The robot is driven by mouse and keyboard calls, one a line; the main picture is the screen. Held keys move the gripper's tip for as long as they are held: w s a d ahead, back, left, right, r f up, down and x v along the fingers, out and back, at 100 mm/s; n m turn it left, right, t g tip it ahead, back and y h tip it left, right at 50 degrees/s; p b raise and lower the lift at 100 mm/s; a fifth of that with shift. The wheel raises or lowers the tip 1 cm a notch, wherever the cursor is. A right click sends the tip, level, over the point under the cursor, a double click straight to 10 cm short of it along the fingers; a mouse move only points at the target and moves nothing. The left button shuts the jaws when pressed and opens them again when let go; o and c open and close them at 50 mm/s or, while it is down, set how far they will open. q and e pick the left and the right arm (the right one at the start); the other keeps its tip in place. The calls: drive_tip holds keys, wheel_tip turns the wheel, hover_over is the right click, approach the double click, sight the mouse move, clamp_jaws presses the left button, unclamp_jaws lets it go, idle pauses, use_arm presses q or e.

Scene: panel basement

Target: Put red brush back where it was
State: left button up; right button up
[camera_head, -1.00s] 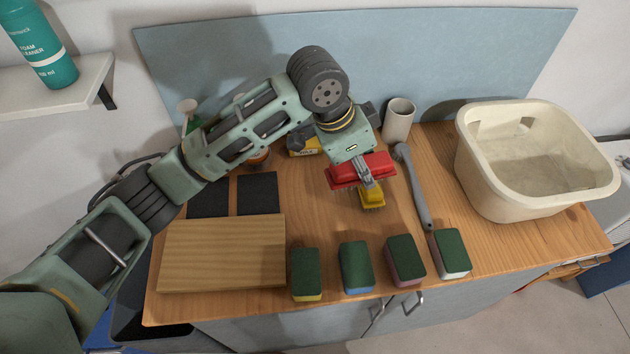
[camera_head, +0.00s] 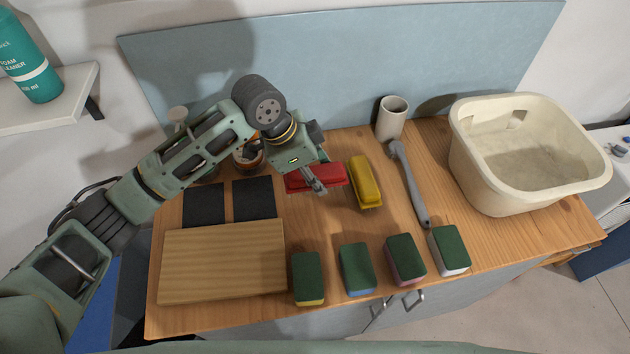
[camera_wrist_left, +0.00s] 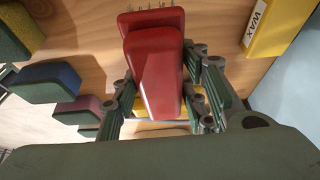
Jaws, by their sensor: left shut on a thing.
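A red brush (camera_head: 327,175) is in my left gripper (camera_head: 314,184), which is shut on it. The brush lies roughly level beside a yellow brush (camera_head: 366,182) on the wooden counter, with a small gap between them. I cannot tell whether the red brush touches the counter. In the left wrist view the red brush (camera_wrist_left: 155,65) sits between the fingers, bristles toward the counter, with a bit of yellow behind it. My right gripper is not in view.
Two black pads (camera_head: 253,199) and a wooden board (camera_head: 222,262) lie to the left. Several sponges (camera_head: 356,268) line the front edge. A yellow wax box (camera_wrist_left: 275,25) shows in the wrist view.

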use_arm(q)
wheel_tip(320, 180, down, 3)
drive_tip(key=shift+f+p, duration=0.2)
drive_tip(key=shift+p, duration=0.35)
drive_tip(key=shift+f, duration=0.2)
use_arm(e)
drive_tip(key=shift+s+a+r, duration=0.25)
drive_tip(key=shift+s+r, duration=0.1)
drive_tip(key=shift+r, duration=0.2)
use_arm(q)
drive_tip(key=shift+f, duration=0.1)
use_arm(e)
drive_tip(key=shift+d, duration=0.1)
use_arm(q)
drive_tip(key=shift+f, duration=0.1)
drive_tip(key=o, duration=1.1)
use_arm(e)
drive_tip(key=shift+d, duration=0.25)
